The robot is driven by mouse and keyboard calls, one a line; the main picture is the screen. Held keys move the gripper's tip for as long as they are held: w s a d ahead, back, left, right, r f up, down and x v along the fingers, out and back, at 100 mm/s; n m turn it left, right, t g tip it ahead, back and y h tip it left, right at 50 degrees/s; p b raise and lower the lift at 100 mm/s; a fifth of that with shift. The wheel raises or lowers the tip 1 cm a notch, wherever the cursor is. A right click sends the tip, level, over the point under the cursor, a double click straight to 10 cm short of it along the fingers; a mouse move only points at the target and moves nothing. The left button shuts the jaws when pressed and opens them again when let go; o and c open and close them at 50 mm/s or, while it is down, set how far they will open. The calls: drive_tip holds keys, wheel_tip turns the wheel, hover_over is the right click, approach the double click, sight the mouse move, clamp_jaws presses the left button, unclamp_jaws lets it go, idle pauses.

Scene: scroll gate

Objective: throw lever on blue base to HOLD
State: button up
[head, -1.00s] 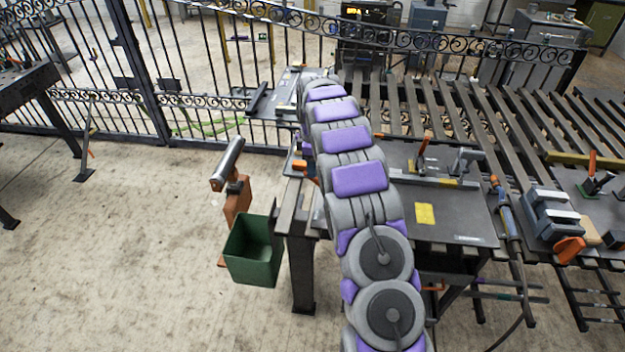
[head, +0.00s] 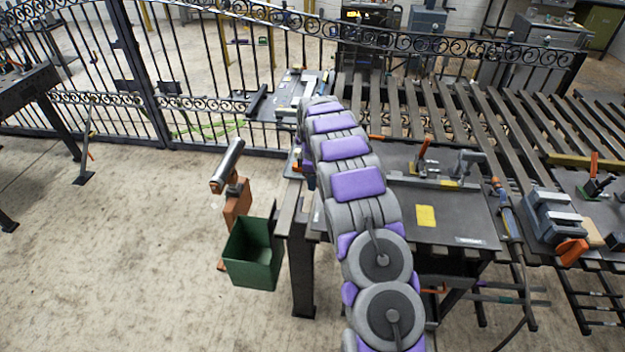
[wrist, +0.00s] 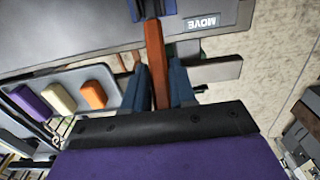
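In the wrist view, an orange lever (wrist: 155,55) runs from a blue base (wrist: 155,8) at the top edge down between the two blue-grey fingers of my gripper (wrist: 160,85). The fingers lie on either side of the lever, very close to it. I cannot tell whether they press on it. No HOLD label can be read. In the head view my arm hides the gripper and the lever.
A tray with purple, cream and orange blocks (wrist: 93,95) lies left of my gripper. In the head view a dark worktable (head: 455,215) with clamps stands right of my arm. A green bin (head: 252,255) stands left. A black iron gate (head: 215,75) crosses behind.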

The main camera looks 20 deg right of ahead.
clamp_jaws()
